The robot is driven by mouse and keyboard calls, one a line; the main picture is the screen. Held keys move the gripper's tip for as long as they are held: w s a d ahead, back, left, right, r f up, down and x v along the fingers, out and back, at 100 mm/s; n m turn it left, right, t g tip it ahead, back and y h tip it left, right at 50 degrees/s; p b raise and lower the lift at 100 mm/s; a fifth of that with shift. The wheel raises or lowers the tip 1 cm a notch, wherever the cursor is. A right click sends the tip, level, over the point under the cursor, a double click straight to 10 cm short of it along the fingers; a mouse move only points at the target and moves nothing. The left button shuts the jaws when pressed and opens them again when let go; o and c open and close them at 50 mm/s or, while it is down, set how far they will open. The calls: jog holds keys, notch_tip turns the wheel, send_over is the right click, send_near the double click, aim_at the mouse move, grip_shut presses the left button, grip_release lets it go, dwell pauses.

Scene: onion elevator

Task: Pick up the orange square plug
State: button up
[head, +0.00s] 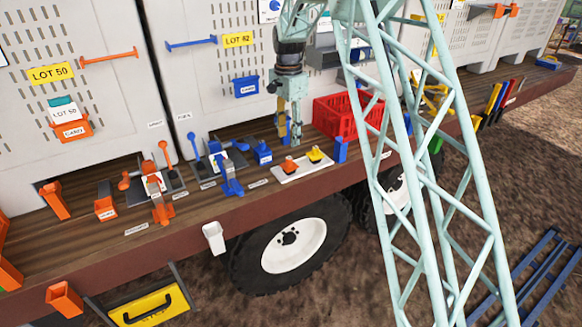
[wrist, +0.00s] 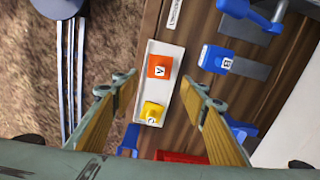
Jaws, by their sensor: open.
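The orange square plug (head: 290,167) sits on the left part of a white tray (head: 278,178) on the wooden deck. In the wrist view the orange plug (wrist: 159,66) carries a letter A. A yellow plug (head: 315,155) marked C sits beside it on the same tray, apart from it; it also shows in the wrist view (wrist: 152,113). My gripper (head: 290,138) is above the tray, pointing down. In the wrist view my gripper (wrist: 162,90) is open and empty, its fingers on either side of the tray, with the orange plug slightly beyond the fingertips.
A blue block (head: 262,154) marked B stands left of the tray, and a red crate (head: 345,117) behind it on the right. Blue and orange levers (head: 228,176) stand further left. The deck's front edge is close.

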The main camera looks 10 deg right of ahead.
aim_at(289, 158)
dwell(0.3)
jog(key=shift+f+p, duration=0.3)
jog(key=shift+f, duration=4)
jog(key=shift+f, duration=0.15)
jog(key=shift+d+f+p, duration=0.1)
jog(key=shift+f+p, duration=0.4)
jog(key=shift+f, duration=1.95)
jog(key=shift+c, duration=0.5)
jog(key=c, duration=0.5)
